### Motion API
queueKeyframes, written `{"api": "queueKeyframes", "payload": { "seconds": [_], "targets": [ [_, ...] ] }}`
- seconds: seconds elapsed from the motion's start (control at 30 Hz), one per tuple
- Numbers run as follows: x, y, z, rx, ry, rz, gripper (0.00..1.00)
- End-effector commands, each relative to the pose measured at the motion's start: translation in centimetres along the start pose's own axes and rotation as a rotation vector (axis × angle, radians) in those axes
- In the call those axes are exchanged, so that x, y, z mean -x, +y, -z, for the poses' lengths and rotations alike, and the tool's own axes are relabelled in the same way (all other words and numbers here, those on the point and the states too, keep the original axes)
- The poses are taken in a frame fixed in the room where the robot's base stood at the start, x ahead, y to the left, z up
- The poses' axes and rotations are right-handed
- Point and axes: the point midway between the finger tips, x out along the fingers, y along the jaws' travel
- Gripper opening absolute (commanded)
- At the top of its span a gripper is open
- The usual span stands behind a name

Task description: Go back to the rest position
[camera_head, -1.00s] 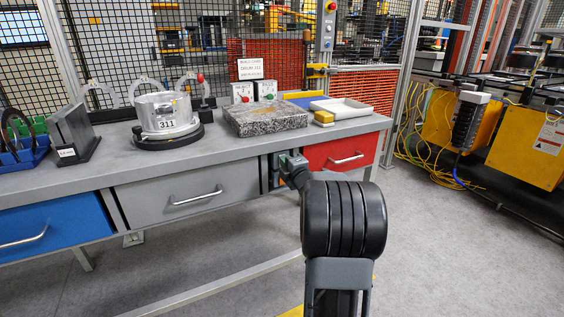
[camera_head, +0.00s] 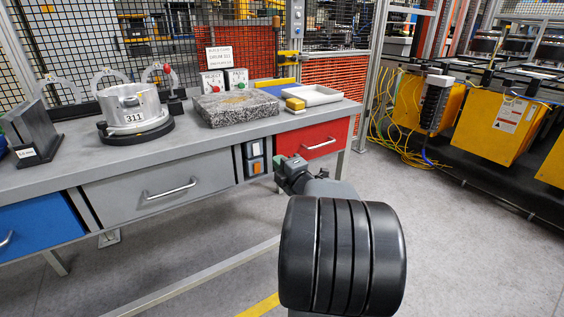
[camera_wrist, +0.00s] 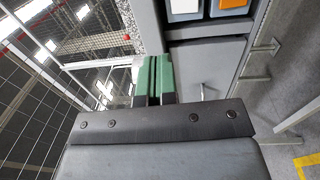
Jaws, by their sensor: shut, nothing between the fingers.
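My gripper (camera_wrist: 153,80) shows in the wrist view with its two green fingers together and nothing between them. In the head view my gripper (camera_head: 281,169) is small and partly hidden behind my dark wrist, in front of the bench below the worktop. My arm's large black joint fills the lower middle of the head view. The silver drum marked 311 (camera_head: 131,108) stands on its round black base on the bench, apart from my gripper.
The grey bench (camera_head: 60,170) has a grey drawer (camera_head: 143,190), a blue drawer (camera_head: 40,226) and a red drawer (camera_head: 321,143). A granite plate (camera_head: 236,108) and a white tray (camera_head: 305,95) lie on top. Yellow machine units (camera_head: 505,115) stand at right. Floor at right is clear.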

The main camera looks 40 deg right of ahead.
Motion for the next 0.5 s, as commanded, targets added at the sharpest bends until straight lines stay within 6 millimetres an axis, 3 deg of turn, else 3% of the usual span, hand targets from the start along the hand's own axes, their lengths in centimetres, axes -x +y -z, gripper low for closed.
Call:
{"api": "queueKeyframes", "payload": {
  "seconds": [0.5],
  "targets": [
    [0.87, 0.16, -0.05, 0.0, -0.002, 0.0, 0.0]
  ]
}}
